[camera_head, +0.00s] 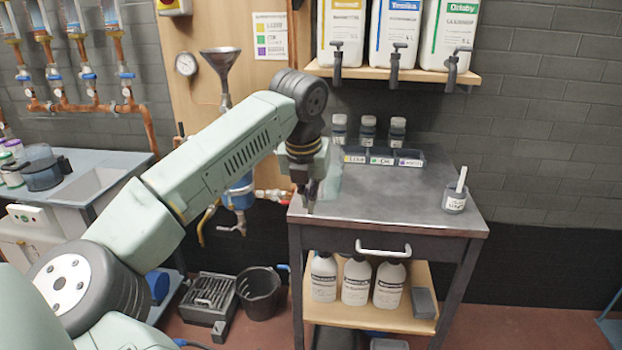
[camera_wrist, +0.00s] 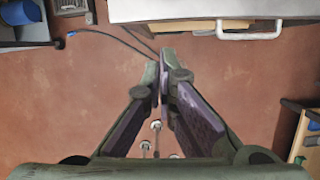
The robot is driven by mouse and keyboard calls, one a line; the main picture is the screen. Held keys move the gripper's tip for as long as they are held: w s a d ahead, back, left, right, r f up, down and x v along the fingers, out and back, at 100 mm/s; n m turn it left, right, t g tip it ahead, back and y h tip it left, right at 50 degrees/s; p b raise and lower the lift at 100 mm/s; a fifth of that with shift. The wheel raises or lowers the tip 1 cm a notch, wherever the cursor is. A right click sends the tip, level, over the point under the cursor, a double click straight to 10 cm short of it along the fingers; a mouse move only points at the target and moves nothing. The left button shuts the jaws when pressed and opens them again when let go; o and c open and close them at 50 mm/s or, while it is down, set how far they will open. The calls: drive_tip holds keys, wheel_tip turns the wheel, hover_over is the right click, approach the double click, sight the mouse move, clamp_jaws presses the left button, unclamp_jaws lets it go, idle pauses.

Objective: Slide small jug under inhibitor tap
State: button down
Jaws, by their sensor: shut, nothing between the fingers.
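Three jerrycans stand on the upper shelf, with yellow (camera_head: 341,22), blue (camera_head: 395,30) and green (camera_head: 450,30) labels. Each has a dark tap below, at left (camera_head: 337,62), middle (camera_head: 396,65) and right (camera_head: 455,66). The small print is unreadable, so I cannot tell which tap is the inhibitor's. A pale translucent shape (camera_head: 332,178) beside my wrist, over the bench's left end, may be the small jug; my arm partly hides it. My gripper (camera_head: 310,196) points down by the bench's left edge. In the wrist view its fingers (camera_wrist: 159,68) are together and empty, above the floor.
The grey bench (camera_head: 400,195) holds a labelled tray (camera_head: 383,157) with several bottles behind it, and a small pot (camera_head: 455,200) with a white stick at right. The bench middle is clear. A white handle (camera_head: 383,250) juts from its front. A black bucket (camera_head: 260,293) stands left.

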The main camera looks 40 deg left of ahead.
drive_tip(key=w+a+f+p, duration=0.2)
drive_tip(key=w+f, duration=0.1)
drive_tip(key=w, duration=0.1)
drive_tip(key=shift+w+a+f+p, duration=0.15)
drive_tip(key=shift+w+f+p, duration=0.1)
drive_tip(key=shift+w+p, duration=0.05)
